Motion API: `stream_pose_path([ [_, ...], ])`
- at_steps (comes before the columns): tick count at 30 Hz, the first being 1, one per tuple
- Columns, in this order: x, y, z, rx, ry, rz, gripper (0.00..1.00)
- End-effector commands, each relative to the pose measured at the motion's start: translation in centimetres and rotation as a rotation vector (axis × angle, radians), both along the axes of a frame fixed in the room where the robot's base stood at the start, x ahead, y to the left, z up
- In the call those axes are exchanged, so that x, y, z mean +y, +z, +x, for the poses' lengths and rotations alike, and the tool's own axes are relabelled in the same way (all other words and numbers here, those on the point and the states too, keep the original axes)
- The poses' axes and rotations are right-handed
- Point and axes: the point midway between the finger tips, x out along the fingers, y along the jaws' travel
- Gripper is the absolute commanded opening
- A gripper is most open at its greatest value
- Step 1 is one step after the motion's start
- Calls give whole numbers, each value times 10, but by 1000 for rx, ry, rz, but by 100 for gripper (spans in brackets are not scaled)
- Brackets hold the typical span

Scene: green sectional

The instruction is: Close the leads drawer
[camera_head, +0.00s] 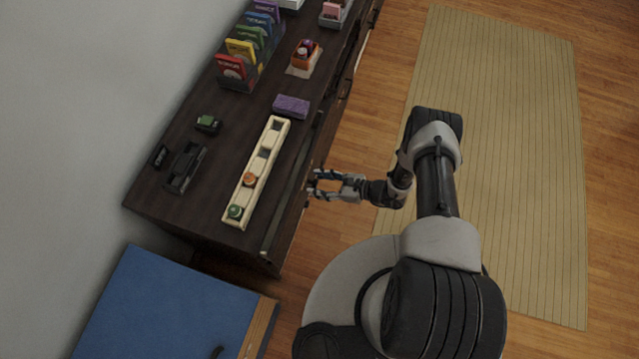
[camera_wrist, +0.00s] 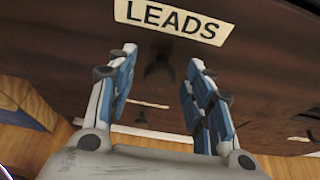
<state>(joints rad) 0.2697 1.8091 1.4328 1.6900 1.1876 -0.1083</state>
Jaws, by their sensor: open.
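The leads drawer (camera_wrist: 60,45) shows in the wrist view as a dark brown wooden front with a cream "LEADS" label (camera_wrist: 173,17). A dark round knob (camera_wrist: 160,76) sits below the label in the picture. My gripper (camera_wrist: 161,60) is open, with one blue-and-white finger on each side of the knob; I cannot tell whether either touches it. In the head view my gripper (camera_head: 316,184) is at the front side of the dark cabinet. The drawer front is seen steeply from above there, and how far it stands out is hard to tell.
On the cabinet top (camera_head: 222,157) are a long cream tray (camera_head: 262,160) with small round items, a purple block (camera_head: 291,106), a black holder (camera_head: 185,168) and colored boxes (camera_head: 240,52). A blue-topped piece (camera_head: 165,310) stands at lower left. A striped rug (camera_head: 520,150) lies right.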

Motion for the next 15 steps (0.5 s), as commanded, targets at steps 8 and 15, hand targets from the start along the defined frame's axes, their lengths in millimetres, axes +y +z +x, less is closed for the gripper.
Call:
stream_pose_path([
  [8, 3, -1, 1, 0, 0, 0, 47],
  [15, 3, -1, 1, 1, 0, 0, 34],
])
